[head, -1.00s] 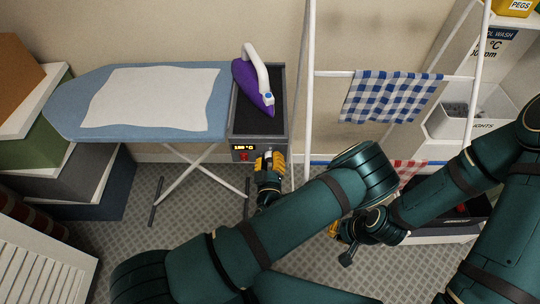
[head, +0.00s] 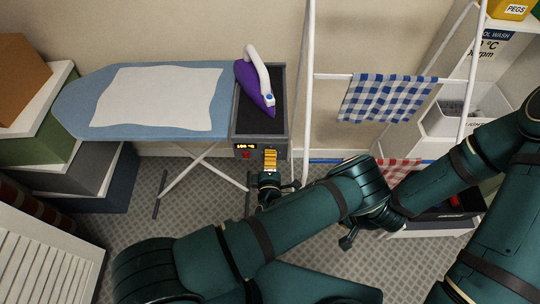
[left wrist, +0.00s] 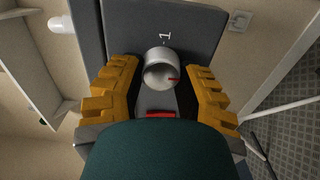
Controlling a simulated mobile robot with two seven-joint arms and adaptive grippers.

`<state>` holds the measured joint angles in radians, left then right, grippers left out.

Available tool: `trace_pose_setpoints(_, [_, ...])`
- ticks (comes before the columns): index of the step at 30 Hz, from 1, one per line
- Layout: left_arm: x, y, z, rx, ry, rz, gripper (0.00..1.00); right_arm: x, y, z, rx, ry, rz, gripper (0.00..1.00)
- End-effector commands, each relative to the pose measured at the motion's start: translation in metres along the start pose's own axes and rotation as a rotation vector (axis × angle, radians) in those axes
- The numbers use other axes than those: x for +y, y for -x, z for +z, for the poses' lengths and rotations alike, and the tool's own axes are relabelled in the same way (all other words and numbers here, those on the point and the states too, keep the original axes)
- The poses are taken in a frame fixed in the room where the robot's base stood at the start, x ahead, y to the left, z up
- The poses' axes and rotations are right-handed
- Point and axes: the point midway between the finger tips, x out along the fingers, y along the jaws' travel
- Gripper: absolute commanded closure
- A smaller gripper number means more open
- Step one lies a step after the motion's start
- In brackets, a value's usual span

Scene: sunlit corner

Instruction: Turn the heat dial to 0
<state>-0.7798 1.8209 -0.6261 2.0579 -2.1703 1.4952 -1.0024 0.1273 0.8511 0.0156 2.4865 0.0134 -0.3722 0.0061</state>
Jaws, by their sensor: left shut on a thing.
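The heat dial (left wrist: 160,70) is a pale grey round knob on a dark panel in the left wrist view, with a red mark pointing right. A white "1" label shows above it. My left gripper (head: 270,155) is at the front of the dark iron station (head: 238,128); its yellow fingers are shut on the dial, one on each side, as the left wrist view also shows (left wrist: 164,88). The head view hides the dial behind the fingers. A small lit display (head: 244,146) is too blurred to read. My right gripper is hidden behind my left forearm.
A purple iron (head: 252,87) stands on the station. The ironing board (head: 75,115) with a white cloth (head: 155,98) adjoins on the left. A white drying rack (head: 308,100) with a checked towel (head: 385,97) stands close on the right. Boxes (head: 50,115) are stacked far left.

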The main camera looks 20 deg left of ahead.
Motion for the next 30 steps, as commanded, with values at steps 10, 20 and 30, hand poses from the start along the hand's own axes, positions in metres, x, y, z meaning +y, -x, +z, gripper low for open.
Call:
trace_pose_setpoints(10, [0.003, -0.002, 0.001, -0.001, 0.331, 0.007, 1.00, -0.005, 0.013, -0.006, 0.012, -0.003, 0.001, 1.00])
trace_pose_setpoints(20, [0.001, -0.002, 0.001, -0.002, 0.646, 0.008, 1.00, -0.009, 0.024, -0.007, 0.012, -0.004, -0.001, 1.00])
trace_pose_setpoints(30, [0.000, -0.002, 0.002, -0.003, 0.967, 0.007, 1.00, -0.012, 0.035, -0.008, 0.011, -0.003, -0.004, 1.00])
